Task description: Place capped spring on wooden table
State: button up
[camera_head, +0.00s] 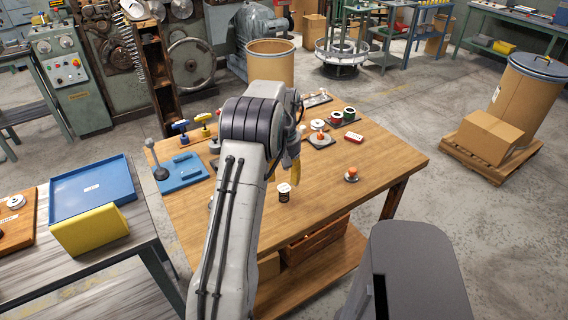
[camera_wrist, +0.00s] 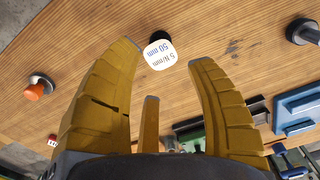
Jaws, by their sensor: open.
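A small black piece with a white cap (camera_head: 284,192) stands on the wooden table (camera_head: 385,150), near its front middle. My gripper (camera_head: 295,176) has yellow fingers and hangs above the table, close behind the piece in the head view. In the wrist view my gripper (camera_wrist: 170,72) is open and empty, with the capped piece just beyond the fingertips, apart from them.
An orange-knobbed metal piece (camera_head: 351,175) stands on the table to the right. A blue lever fixture (camera_head: 180,172) is at the left. The front right of the table is mostly clear.

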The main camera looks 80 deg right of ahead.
aim_at(284, 188)
jog(key=shift+r+b, duration=1.05)
jog(key=shift+r, duration=1.75)
jog(key=w+a+r+n, duration=0.2)
jog(key=w+a+r, duration=0.1)
jog(key=w, duration=0.6)
jog(key=w+a+r+n+t+h, duration=0.1)
jog(key=w+a+r+n, duration=0.15)
jog(key=w+a, duration=0.75)
jog(key=w+a+r+n, duration=0.2)
jog(key=w+a+r, duration=0.1)
jog(key=w+a, duration=0.65)
jog(key=s+a+n+t, duration=0.1)
jog(key=a+n, duration=0.2)
jog(key=a, duration=1.3)
jog(key=s+a+f+n+t, duration=0.1)
jog(key=s+a+f, duration=0.1)
jog(key=a, duration=0.4)
jog(key=s+a+f+n+y, duration=0.1)
jog(key=s+a+f+n, duration=0.1)
jog(key=s+a, duration=0.3)
jog(key=shift+a+t, duration=0.4)
jog(key=shift+a, duration=0.45)
jog(key=shift+s, duration=0.1)
